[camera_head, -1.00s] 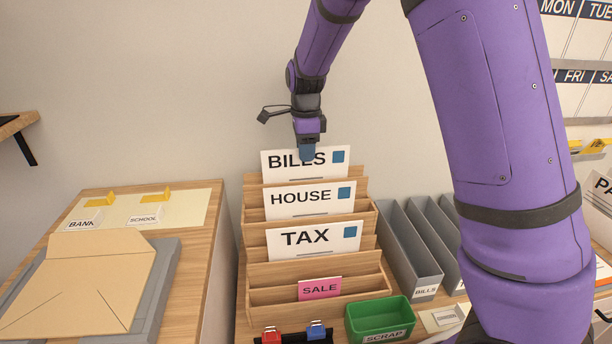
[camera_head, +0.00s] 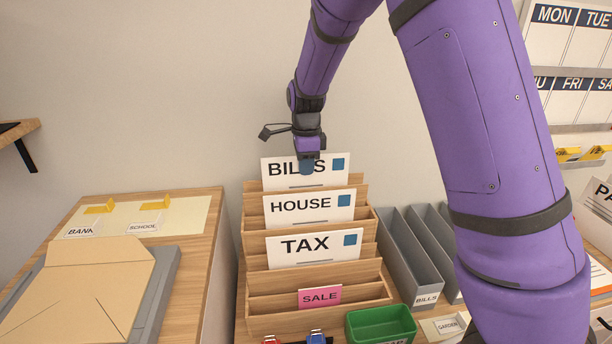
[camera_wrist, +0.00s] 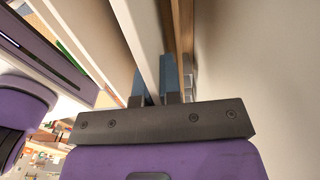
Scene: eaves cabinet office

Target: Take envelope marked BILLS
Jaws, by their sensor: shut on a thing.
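The white envelope marked BILLS (camera_head: 283,176), with a blue square at its upper right, stands upright in the rear slot of the stepped wooden rack (camera_head: 254,234). My gripper (camera_head: 306,168) comes down from above and is shut on its top edge, covering part of the word. In the wrist view, the fingers (camera_wrist: 155,94) close on either side of the pale envelope edge (camera_wrist: 143,40). The envelope's lower part is hidden behind the HOUSE envelope (camera_head: 300,219).
The TAX envelope (camera_head: 300,259) and pink SALE card (camera_head: 320,297) stand in front slots. Grey files (camera_head: 410,255) and a green tray (camera_head: 362,325) are on the right. The wall is close behind the rack.

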